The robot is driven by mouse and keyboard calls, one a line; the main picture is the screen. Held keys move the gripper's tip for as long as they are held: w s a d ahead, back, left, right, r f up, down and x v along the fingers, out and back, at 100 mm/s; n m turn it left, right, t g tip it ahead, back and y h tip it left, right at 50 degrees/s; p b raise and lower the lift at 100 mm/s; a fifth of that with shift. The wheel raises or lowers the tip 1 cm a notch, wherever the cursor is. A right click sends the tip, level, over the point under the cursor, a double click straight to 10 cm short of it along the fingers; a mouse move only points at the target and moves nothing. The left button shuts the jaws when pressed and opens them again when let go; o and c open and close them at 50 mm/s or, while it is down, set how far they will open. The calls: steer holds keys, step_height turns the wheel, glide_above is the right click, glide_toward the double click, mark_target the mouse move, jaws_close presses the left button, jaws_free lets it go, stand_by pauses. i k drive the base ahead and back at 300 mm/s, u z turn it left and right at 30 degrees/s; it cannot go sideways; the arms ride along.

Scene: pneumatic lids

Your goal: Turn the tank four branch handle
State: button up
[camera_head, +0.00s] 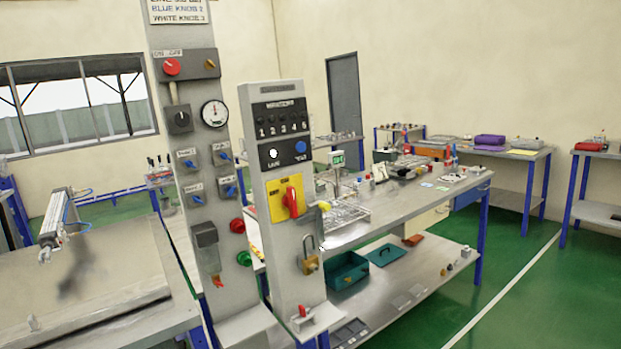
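Several small blue branch handles sit on grey valve boxes on the tall grey panel, in two rows of two: upper left (189,163), upper right (225,156), lower left (197,198) and lower right (231,190). Each has a small white label above it. The labels are too small to read surely, so I cannot tell which one is tank four. My gripper is not in view, and nothing shows it touching any handle.
The tall panel also carries a red knob (171,67), a round gauge (214,113) and red and green buttons. A shorter post (290,225) with a red handle (291,202) and padlock (311,263) stands to its right. Benches (385,215) stand behind; green floor is clear at right.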

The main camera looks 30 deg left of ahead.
mark_target(230, 190)
steer(key=u, duration=0.15)
steer(key=i, duration=1.4)
steer(key=u, duration=0.75)
